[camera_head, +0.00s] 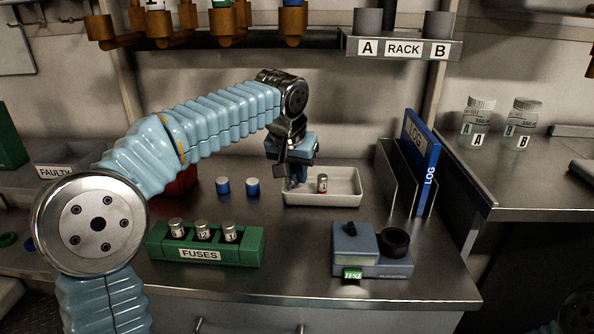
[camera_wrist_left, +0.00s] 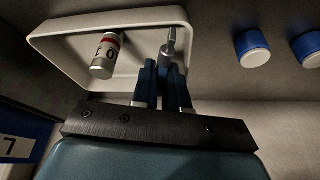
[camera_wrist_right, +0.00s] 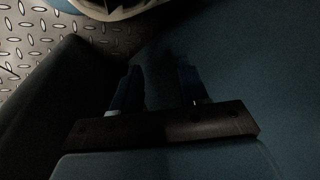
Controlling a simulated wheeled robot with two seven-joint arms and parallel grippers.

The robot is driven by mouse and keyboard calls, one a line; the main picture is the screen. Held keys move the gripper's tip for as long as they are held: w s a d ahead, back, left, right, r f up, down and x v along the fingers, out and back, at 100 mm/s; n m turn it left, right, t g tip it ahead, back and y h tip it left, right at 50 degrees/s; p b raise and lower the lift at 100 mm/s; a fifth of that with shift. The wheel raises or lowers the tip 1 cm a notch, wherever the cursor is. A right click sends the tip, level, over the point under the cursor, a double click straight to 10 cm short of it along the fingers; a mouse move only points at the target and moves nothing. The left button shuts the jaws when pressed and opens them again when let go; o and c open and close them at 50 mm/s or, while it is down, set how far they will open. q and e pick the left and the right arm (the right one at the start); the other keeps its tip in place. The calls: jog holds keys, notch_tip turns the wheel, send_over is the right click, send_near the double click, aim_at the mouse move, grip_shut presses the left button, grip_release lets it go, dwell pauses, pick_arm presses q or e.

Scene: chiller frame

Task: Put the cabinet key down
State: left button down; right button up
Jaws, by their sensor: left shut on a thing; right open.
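The cabinet key (camera_wrist_left: 171,42) shows in the left wrist view as a small metal piece sticking out beyond my left fingertips. My left gripper (camera_head: 296,182) is shut on it and points down at the left part of the white tray (camera_head: 335,200). The tray also shows in the left wrist view (camera_wrist_left: 50,42). I cannot tell whether the key touches the tray floor. In the head view the key is not clear. My right gripper (camera_wrist_right: 160,85) is open and empty in the right wrist view, away from the worktop.
A fuse (camera_head: 322,183) stands in the tray, right of my left gripper. Two blue-capped items (camera_head: 252,187) stand left of the tray. A green fuse block (camera_head: 205,245), a tester (camera_head: 370,250) and a blue log binder (camera_head: 422,160) surround it. Bare worktop lies in front.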

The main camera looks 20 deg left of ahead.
pick_arm(q)
jog(key=shift+f, duration=0.3)
jog(key=c, duration=1.4)
grip_release()
jog(key=shift+r, duration=0.1)
jog(key=shift+r, duration=0.4)
jog(key=v, duration=1.1)
jog(key=shift+s+r, duration=0.25)
jog(key=shift+r, duration=0.1)
